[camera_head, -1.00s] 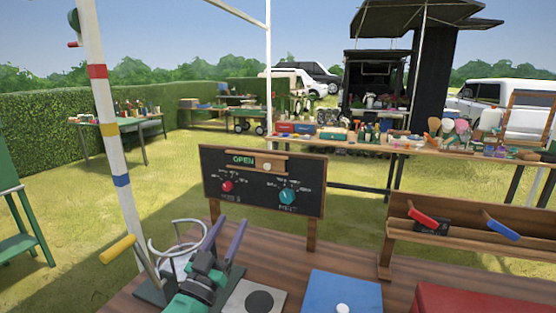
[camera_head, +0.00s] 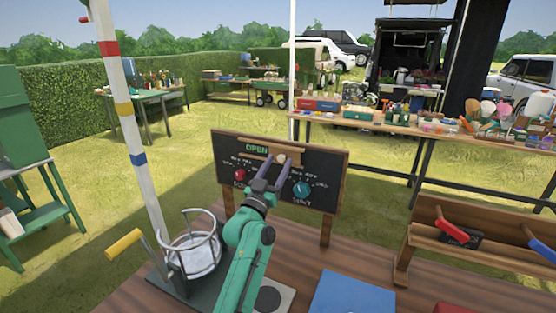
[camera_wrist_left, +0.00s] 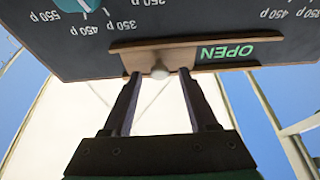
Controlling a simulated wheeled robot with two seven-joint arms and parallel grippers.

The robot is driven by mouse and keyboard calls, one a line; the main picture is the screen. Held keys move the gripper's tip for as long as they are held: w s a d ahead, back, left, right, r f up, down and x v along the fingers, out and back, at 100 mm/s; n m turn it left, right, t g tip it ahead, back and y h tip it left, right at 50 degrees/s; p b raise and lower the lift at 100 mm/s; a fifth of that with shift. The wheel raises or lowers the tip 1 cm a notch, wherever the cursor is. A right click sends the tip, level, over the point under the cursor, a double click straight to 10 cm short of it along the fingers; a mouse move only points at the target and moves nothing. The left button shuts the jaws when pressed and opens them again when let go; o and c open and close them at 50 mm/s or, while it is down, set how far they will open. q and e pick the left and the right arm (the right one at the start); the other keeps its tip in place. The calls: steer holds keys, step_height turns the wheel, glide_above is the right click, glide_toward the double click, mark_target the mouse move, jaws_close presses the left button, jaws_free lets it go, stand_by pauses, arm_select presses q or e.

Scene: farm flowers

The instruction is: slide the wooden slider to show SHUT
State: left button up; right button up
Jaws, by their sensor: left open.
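The dark price board (camera_head: 325,178) stands on wooden posts behind the table edge. Near its top is the wooden slider (camera_head: 291,157) with a pale round knob (camera_head: 281,159); the green word OPEN (camera_head: 256,149) shows to its left. My left gripper (camera_head: 271,164) is open in front of the slider. In the left wrist view the board hangs upside down, with OPEN (camera_wrist_left: 226,52) right of the slider (camera_wrist_left: 150,58). There the knob (camera_wrist_left: 160,72) appears between the tips of my open left gripper (camera_wrist_left: 160,76); contact cannot be told. My right gripper is out of view.
Red (camera_head: 240,174) and blue (camera_head: 302,189) dials sit below the slider. A striped pole (camera_head: 131,110), a yellow-handled lever (camera_head: 123,244) and a wire ring holder (camera_head: 190,252) stand to the left. A wooden rack (camera_head: 425,240) stands to the right.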

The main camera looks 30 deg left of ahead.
arm_select(q)
steer(key=shift+w+r, duration=0.1)
steer(key=shift+w, duration=0.1)
jaws_close()
stand_by(1.3)
